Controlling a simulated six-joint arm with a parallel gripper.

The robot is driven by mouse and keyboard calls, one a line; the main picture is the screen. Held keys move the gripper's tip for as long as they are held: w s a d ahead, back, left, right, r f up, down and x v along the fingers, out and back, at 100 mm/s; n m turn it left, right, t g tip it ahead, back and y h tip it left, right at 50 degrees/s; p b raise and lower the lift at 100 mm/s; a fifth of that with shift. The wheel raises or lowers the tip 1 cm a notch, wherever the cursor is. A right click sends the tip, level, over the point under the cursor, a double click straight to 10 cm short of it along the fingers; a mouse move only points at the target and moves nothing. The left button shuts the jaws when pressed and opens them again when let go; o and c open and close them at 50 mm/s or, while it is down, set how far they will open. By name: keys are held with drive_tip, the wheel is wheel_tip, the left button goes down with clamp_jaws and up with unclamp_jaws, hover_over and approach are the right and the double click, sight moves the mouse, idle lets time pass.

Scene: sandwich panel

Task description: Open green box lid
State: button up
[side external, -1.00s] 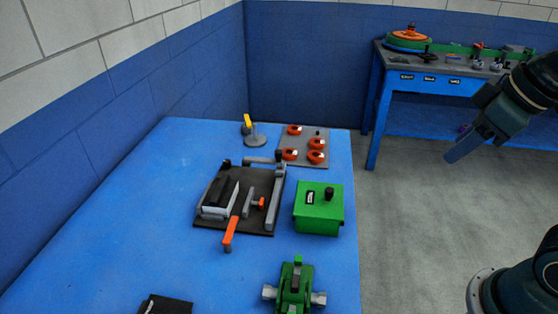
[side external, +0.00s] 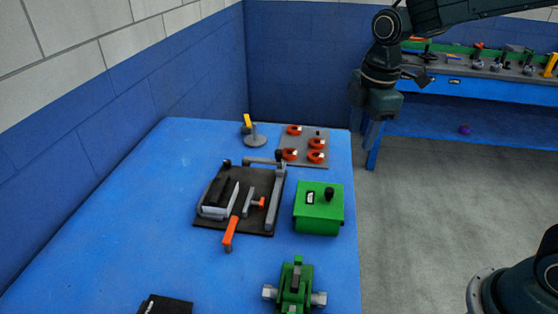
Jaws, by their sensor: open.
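The green box (side external: 318,219) stands on the blue table, right of the middle near the table's right edge. My gripper (side external: 371,133) points downward above and behind the box, near the table's far right corner. It is apart from the box and holds nothing that I can see. The fingers look dark and small in this view.
Left of the box lies a dark plate (side external: 262,184) with a clamp and orange handle. Behind are a grey panel with orange rings (side external: 316,144) and a yellow-handled grey part (side external: 255,140). A green valve-like part (side external: 295,285) stands in front. The table's left side is clear.

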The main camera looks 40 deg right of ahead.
sight(330, 189)
drive_tip(key=w+a+f+n+g, duration=0.1)
drive_tip(key=w+f+n, duration=0.3)
drive_tip(key=w+f, duration=0.1)
drive_tip(key=shift+a+f, duration=0.15)
drive_tip(key=shift+f, duration=0.25)
drive_tip(key=shift+w, duration=0.1)
wheel_tip(330, 189, down, 14)
drive_tip(key=shift+r, duration=0.1)
idle(0.5)
drive_tip(key=shift+c, duration=0.2)
clamp_jaws()
